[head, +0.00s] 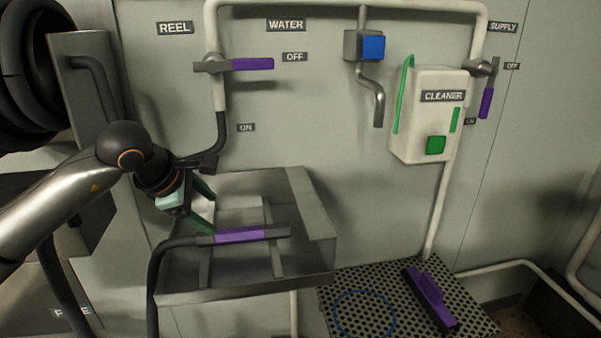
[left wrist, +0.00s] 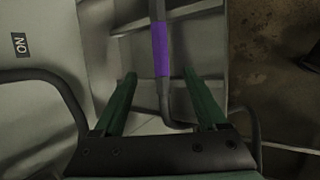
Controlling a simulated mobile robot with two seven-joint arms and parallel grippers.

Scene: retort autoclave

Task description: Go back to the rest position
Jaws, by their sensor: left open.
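My left gripper (head: 212,209) is open, with green fingers, just above and left of a hose wand with a purple grip (head: 240,235). The wand lies across the grey metal tray (head: 315,215) on the wall, its black hose hanging off the left side. In the left wrist view the purple grip (left wrist: 160,50) lies ahead, in line with the gap between the open fingers (left wrist: 159,75). The fingers look apart from the wand; the exact distance is hard to tell. My right gripper is not in view.
A water valve with a purple handle (head: 252,64) and a pipe are on the wall above. A cleaner dispenser (head: 428,115) and a supply valve (head: 486,103) are at right. A purple brush (head: 431,298) lies on a perforated platform (head: 390,275). A hose reel (head: 30,75) is at upper left.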

